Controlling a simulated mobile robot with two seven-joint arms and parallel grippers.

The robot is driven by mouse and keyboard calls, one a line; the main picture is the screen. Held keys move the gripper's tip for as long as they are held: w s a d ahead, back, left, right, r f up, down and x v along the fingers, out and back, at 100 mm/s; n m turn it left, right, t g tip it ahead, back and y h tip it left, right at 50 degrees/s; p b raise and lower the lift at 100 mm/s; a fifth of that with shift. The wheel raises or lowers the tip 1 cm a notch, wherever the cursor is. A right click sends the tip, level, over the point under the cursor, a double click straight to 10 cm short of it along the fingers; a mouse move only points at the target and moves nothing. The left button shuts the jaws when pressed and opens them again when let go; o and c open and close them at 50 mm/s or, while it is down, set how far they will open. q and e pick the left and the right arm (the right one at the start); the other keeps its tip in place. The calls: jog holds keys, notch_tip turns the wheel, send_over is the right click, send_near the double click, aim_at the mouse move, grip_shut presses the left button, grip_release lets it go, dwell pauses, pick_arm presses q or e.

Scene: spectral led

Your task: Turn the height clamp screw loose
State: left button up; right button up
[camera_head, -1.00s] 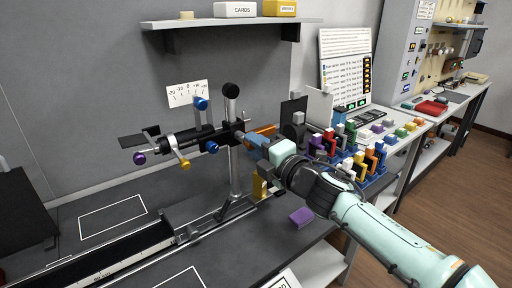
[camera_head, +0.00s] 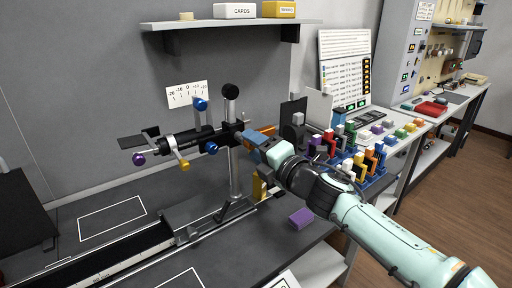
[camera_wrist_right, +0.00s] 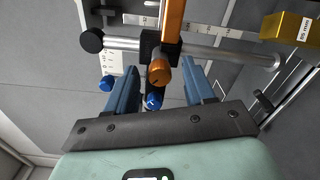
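The optical assembly with a black tube (camera_head: 190,138) is mounted on a vertical metal post (camera_head: 235,170). In the right wrist view, the post (camera_wrist_right: 230,54) passes through a black clamp block (camera_wrist_right: 150,46). An orange knob (camera_wrist_right: 160,72) sits on this block and appears to be the height clamp screw. My right gripper (camera_head: 246,138) is beside the post; in the wrist view its blue fingers (camera_wrist_right: 160,88) are apart, with the orange knob ahead of the gap between them. Contact is not visible. My left gripper is not in view.
Blue knobs (camera_wrist_right: 153,101) (camera_wrist_right: 105,84) lie close to the fingers. An orange bar (camera_wrist_right: 173,18) extends from the clamp. A yellow block (camera_wrist_right: 290,29) stands near the post's base. A purple block (camera_head: 301,217) and a rack of coloured pieces (camera_head: 350,155) are at the right.

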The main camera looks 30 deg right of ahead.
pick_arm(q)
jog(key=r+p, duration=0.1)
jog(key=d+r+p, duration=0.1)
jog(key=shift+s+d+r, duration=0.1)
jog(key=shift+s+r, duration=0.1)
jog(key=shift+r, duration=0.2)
pick_arm(e)
jog(key=s+d, duration=0.1)
jog(key=s, duration=1.2)
jog(key=shift+s, duration=0.2)
